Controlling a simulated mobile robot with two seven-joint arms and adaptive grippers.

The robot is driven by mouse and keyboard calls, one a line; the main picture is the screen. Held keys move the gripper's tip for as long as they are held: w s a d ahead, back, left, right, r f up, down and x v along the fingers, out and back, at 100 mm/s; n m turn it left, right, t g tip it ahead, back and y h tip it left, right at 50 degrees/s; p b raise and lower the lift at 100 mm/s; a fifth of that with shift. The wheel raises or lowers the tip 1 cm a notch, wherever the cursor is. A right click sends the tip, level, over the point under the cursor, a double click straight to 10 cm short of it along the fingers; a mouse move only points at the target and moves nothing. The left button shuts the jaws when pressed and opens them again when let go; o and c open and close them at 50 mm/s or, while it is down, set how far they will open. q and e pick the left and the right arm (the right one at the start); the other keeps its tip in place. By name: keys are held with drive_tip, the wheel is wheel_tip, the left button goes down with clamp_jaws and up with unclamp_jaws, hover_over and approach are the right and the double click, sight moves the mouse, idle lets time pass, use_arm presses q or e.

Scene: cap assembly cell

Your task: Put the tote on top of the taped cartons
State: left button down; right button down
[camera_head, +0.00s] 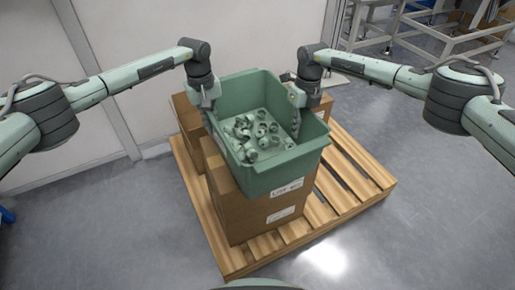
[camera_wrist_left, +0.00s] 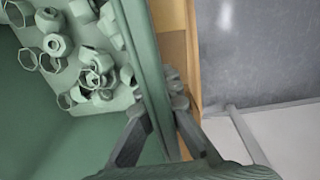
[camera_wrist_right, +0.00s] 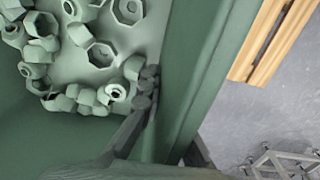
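The green tote (camera_head: 280,178), filled with several grey-green ring-shaped caps, is over the brown taped cartons (camera_head: 238,205). It looks roughly level; I cannot tell whether its base touches the cartons or hangs just above them. My left gripper (camera_head: 209,98) is shut on the tote's left wall, and in the left wrist view its fingers (camera_wrist_left: 158,108) straddle that wall. My right gripper (camera_head: 297,98) is shut on the right wall; in the right wrist view one finger is inside the tote (camera_wrist_right: 195,80) and the other is mostly hidden behind the wall.
The cartons stand on a wooden pallet (camera_head: 352,190), with bare slats at the right and front. A light wall panel (camera_head: 115,65) rises behind at the left. A grey metal frame (camera_head: 430,38) stands at the back right. The grey floor around the pallet is clear.

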use_arm(q)
drive_tip(key=shift+d+r, duration=0.1)
drive_tip(key=shift+d, duration=0.05)
use_arm(e)
drive_tip(key=shift+a+r, duration=0.1)
drive_tip(key=shift+a, duration=0.05)
use_arm(q)
drive_tip(key=c, duration=2.2)
unclamp_jaws()
use_arm(e)
drive_tip(key=c, duration=2.2)
unclamp_jaws()
use_arm(q)
drive_tip(key=o, duration=0.5)
use_arm(e)
drive_tip(key=o, duration=0.5)
